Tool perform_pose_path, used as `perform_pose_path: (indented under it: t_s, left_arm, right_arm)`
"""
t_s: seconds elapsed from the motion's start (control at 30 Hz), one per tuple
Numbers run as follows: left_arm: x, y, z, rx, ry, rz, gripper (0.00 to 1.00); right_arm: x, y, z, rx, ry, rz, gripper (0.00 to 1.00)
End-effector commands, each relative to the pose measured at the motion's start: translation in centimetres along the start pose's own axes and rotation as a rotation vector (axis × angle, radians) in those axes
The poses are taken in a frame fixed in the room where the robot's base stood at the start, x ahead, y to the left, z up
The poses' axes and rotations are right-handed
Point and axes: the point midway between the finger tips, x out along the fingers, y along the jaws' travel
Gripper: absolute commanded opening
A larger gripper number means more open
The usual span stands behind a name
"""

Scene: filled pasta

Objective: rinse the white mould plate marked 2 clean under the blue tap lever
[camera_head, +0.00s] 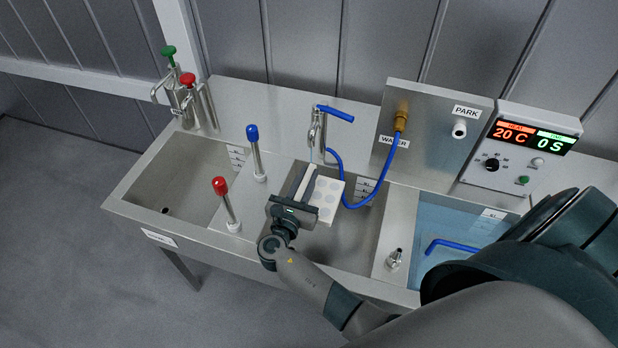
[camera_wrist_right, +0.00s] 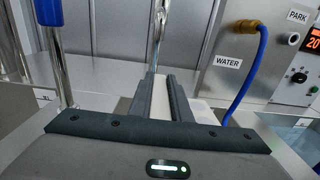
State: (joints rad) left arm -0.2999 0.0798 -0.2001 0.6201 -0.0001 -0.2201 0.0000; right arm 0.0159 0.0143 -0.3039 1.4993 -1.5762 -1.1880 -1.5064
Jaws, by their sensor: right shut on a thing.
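A white plate with rows of pale round marks (camera_head: 328,196) is in the middle basin, below and in front of the metal tap (camera_head: 317,132). The tap has a blue lever (camera_head: 336,114) pointing right. My right gripper (camera_head: 302,186) is shut on the plate at its left side. In the right wrist view, a white strip (camera_wrist_right: 160,84) shows between the dark fingers (camera_wrist_right: 158,98). The fingers hide part of the plate. My left gripper is not in view.
A blue hose (camera_head: 377,183) hangs from a brass fitting beside the plate. A blue-topped post (camera_head: 253,140) and a red-topped post (camera_head: 221,190) stand left of the gripper. An empty basin (camera_head: 175,185) is at left; a water-filled basin (camera_head: 450,215) is at right.

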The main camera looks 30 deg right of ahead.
Motion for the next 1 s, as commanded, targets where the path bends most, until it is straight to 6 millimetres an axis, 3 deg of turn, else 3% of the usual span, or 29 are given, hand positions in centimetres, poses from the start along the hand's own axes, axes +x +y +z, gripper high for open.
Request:
perform_pose_path:
  t_s: [0.07, 0.3, 0.47, 0.67, 0.87, 1.0]
  left_arm:
    - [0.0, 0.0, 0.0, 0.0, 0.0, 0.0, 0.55]
    - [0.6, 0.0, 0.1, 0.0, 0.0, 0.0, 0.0]
    - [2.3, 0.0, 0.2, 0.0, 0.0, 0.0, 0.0]
    - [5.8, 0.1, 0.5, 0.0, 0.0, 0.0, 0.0]
    - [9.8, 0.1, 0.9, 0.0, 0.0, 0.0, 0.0]
    - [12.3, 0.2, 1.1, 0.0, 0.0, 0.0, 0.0]
  right_arm:
    - [0.0, 0.0, 0.1, 0.0, -0.002, 0.0, 0.0]
    - [0.1, -0.1, 0.0, 0.001, -0.005, 0.015, 0.0]
    - [0.1, -0.5, 0.0, 0.006, -0.01, 0.067, 0.0]
    - [-1.1, -0.7, 0.5, 0.013, -0.018, 0.212, 0.0]
    - [-5.0, -0.6, 1.5, 0.009, -0.02, 0.436, 0.0]
    - [-9.0, -0.8, 2.3, 0.003, -0.015, 0.607, 0.0]
